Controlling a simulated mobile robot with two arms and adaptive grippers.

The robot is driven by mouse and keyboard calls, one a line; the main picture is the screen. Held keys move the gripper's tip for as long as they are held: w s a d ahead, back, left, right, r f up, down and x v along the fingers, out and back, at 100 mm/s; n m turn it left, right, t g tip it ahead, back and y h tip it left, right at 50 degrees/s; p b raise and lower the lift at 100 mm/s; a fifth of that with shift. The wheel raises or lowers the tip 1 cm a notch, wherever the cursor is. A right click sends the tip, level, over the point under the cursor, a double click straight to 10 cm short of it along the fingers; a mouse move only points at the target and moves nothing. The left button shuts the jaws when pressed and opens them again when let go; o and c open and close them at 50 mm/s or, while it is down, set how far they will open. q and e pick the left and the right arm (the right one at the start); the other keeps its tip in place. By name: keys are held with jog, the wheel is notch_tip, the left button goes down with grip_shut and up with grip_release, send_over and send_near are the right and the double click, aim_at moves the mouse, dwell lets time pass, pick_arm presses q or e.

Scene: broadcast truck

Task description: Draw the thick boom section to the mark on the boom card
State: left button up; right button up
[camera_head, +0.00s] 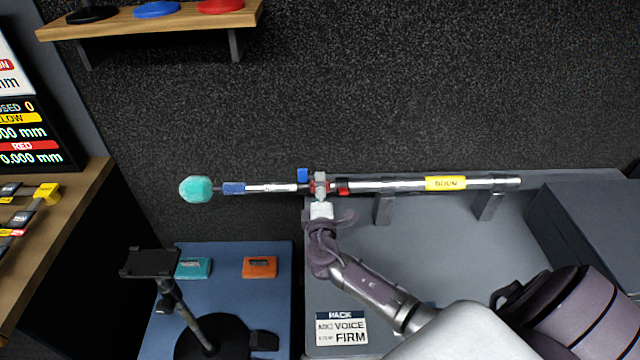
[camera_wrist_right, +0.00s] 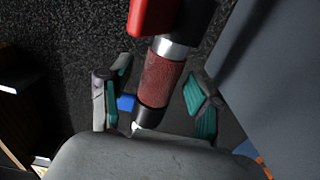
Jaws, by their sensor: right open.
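The boom (camera_head: 375,186) lies level across the picture in the head view. Its thick silver section has a yellow BOOM label on the right; a thinner silver section (camera_head: 270,188), a blue part and a teal foam ball (camera_head: 196,189) are on the left. My right gripper (camera_head: 320,188) is at the boom's middle, by the red collars. In the right wrist view my right gripper (camera_wrist_right: 158,82) is open, one finger on each side of a dark red textured boom part (camera_wrist_right: 162,78), with gaps visible. No boom card can be made out. My left gripper is out of view.
Brackets (camera_head: 384,208) stand under the boom's right half. A PACK card (camera_head: 341,328) lies on the grey bench. A black stand (camera_head: 205,335) and teal and orange boxes (camera_head: 260,267) are on the blue mat. A screen (camera_head: 35,130) is at left; a wooden shelf (camera_head: 150,24) is above.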

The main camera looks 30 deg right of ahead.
jog(key=shift+w+d, duration=0.4)
jog(key=shift+w, duration=0.15)
grip_shut()
